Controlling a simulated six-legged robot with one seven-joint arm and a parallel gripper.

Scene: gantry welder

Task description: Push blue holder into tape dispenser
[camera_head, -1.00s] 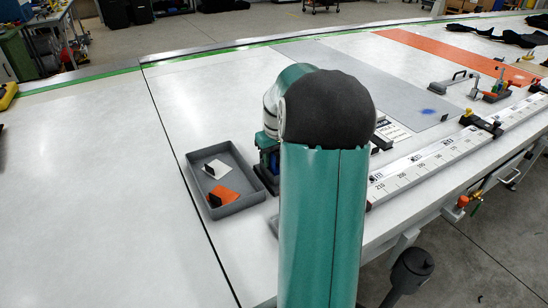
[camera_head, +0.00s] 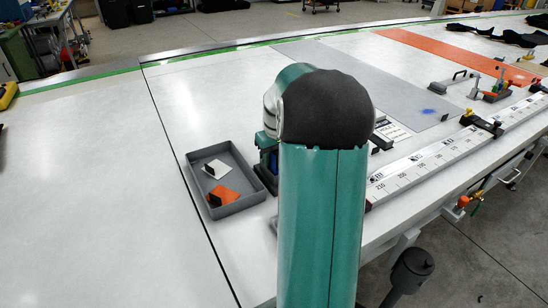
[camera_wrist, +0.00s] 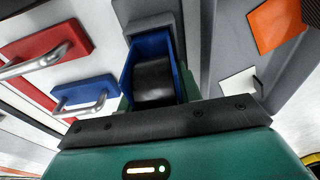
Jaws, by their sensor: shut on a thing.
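The blue holder (camera_wrist: 131,68) is a U-shaped blue piece around a dark roll (camera_wrist: 155,82), in the middle of the wrist view. A grey body, seemingly the tape dispenser (camera_wrist: 150,24), stands directly beyond it; I cannot tell how far the holder is inside it. My gripper (camera_wrist: 156,98) is shut on the blue holder, with green fingers at its two sides. The dark bar of my gripper hides the near end. In the head view my arm hides most of this spot; only a bit of blue (camera_head: 273,164) shows beside the tray.
A grey tray (camera_head: 240,207) with a white piece (camera_head: 217,169) and an orange piece (camera_head: 222,195) lies close by. A red block (camera_wrist: 45,52) and a blue block (camera_wrist: 85,93) with metal handles lie left in the wrist view. A ruled rail (camera_head: 425,158) runs right.

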